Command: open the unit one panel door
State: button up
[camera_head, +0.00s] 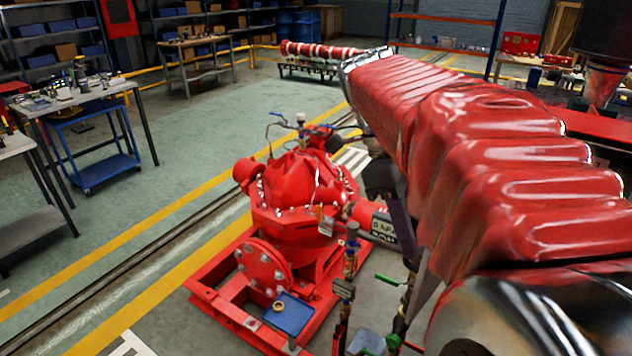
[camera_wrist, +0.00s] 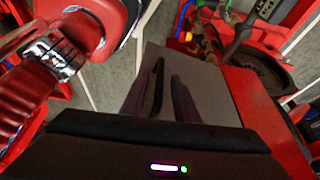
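In the wrist view a flat grey panel (camera_wrist: 205,75), which looks like the door, fills the middle. A slim black upright handle (camera_wrist: 158,86) shows on it. The dark body of my gripper spans the bottom of that view, with a small lit strip on it. Dark shapes lie on either side of the handle; I cannot tell whether they are fingers or reflections. I cannot tell whether anything touches the handle. In the head view my red-sleeved arm reaches across the right side and hides the panel. My gripper cannot be made out there.
A red pump (camera_head: 300,190) on a red frame (camera_head: 220,305) stands left of my arm, with a small blue plate (camera_head: 289,314) at its front. Workbenches and a blue cart (camera_head: 105,170) stand at the left. Open floor lies between. In the wrist view a red cabinet side (camera_wrist: 262,115) adjoins the panel.

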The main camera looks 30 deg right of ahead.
jog(key=shift+r, duration=0.1)
jog(key=v, duration=1.1)
jog(key=shift+w+r, duration=0.25)
jog(key=shift+r, duration=0.05)
dwell(0.3)
jog(key=w+a+f+n+t, duration=0.25)
jog(key=f+n, duration=0.35)
jog(key=n, duration=0.3)
jog(key=w+a+f+n+t, duration=0.15)
jog(key=w+f+n, duration=0.35)
jog(key=n, duration=0.5)
jog(key=s+a+f+n+t+y, duration=0.1)
jog(key=s+a+f+n+t, duration=0.1)
jog(key=s+a+f+n, duration=0.2)
jog(key=s+a+f+n+t+y, duration=0.1)
jog(key=s+a+f+n+t, duration=0.2)
jog(key=a+f+n, duration=0.3)
jog(key=s+a+n, duration=0.1)
jog(key=a, duration=0.4)
jog(key=shift+s+a+f, duration=0.15)
jog(key=shift+s, duration=0.25)
